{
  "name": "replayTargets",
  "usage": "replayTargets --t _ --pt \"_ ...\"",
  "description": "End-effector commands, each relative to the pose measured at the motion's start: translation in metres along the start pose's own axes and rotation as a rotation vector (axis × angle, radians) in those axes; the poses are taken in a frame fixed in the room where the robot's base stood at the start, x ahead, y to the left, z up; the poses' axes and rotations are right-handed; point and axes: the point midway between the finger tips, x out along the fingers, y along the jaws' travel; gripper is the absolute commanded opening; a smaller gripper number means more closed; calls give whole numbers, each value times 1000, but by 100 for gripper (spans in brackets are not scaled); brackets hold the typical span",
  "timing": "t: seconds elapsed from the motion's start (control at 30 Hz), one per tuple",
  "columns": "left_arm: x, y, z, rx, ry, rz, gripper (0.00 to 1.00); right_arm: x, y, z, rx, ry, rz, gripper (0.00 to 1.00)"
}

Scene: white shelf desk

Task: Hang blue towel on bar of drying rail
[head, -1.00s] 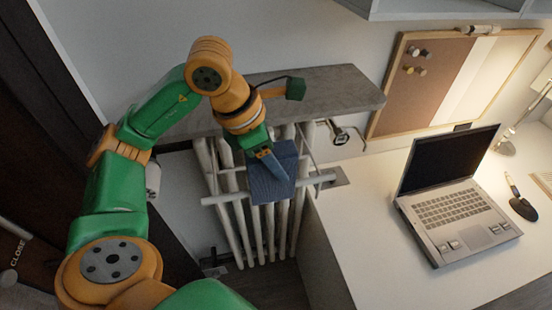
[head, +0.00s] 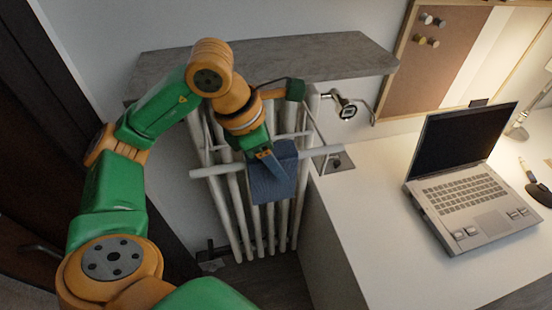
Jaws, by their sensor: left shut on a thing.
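The blue towel (head: 272,187) hangs at the front bar of the white drying rail (head: 212,171), in front of the radiator. Its lower part drops below the bar. Whether cloth also lies behind the bar I cannot tell. My left gripper (head: 270,163) is at the towel's upper part, close to the bar, and is shut on the towel. Its fingertips are partly lost against the cloth. My right gripper is not in view.
A grey stone shelf (head: 340,57) lies above the radiator (head: 240,225). The white desk (head: 365,225) with an open laptop (head: 465,195) stands to the right. A cork board (head: 425,65) leans on the wall. The bar's left and right ends are bare.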

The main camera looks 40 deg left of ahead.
Motion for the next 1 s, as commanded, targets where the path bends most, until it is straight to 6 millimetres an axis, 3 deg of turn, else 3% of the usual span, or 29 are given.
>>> replayTargets --t 0.3,0.33,0.43,0.77,1.0 --pt "1 0 0 0 0 0 0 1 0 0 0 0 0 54" --pt "1 0 0 0 0 0 56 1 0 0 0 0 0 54" --pt "1 0 0 0 0 0 83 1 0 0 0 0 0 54" --pt "-2 0 0 0 -2 2 86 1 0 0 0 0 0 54" --pt "-52 1 1 -1 -5 3 86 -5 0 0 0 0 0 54"
